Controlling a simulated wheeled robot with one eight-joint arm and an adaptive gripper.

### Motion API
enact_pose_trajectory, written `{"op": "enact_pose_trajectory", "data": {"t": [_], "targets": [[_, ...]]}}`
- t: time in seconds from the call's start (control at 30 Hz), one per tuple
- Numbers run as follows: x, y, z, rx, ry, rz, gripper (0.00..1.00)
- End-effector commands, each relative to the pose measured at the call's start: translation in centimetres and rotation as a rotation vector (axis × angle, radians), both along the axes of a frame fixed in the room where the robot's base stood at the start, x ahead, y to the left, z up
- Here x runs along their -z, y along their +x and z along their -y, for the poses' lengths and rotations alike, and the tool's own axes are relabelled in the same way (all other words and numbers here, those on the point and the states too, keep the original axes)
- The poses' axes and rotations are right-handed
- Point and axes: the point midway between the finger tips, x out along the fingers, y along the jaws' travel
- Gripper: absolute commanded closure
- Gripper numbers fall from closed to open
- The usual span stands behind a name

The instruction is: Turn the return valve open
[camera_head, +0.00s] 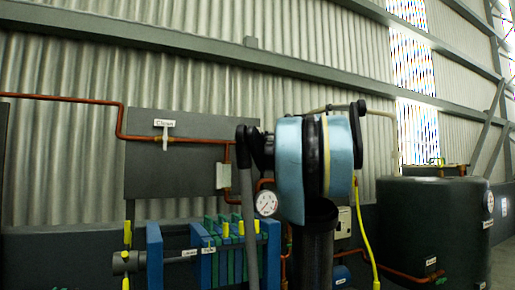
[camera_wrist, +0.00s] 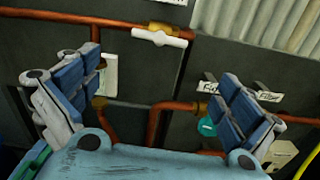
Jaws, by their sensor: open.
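No label that I can read says "Return". A white-handled valve (camera_head: 165,138) sits on the copper pipe on the dark panel, under a label reading "Clean"; its handle points down across the pipe. In the wrist view a white handle (camera_wrist: 160,37) shows on a brass fitting at the top, lying nearly along the pipe; the label above it is cut off. I cannot tell whether it is the same valve. My gripper (camera_wrist: 163,85) is open and empty, its blue-padded fingers spread wide, with the white handle ahead and above. In the head view my arm hides the fingers.
Copper pipes (camera_wrist: 110,20) run along the panel and down between the fingers' lines. A teal round part (camera_wrist: 207,127) and "Filter" labels are by the right finger. A gauge (camera_head: 266,203), a blue and green filter press (camera_head: 215,250) and a dark tank (camera_head: 435,225) stand around.

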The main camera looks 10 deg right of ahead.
Motion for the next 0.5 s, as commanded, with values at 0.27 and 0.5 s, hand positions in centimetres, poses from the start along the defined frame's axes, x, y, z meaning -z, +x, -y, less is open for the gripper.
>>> {"op": "enact_pose_trajectory", "data": {"t": [0.27,0.5], "targets": [[0.0,2.8,-1.0,-0.003,0.003,-0.001,0.00],[0.0,6.6,-2.2,-0.002,0.002,0.000,0.00]]}}
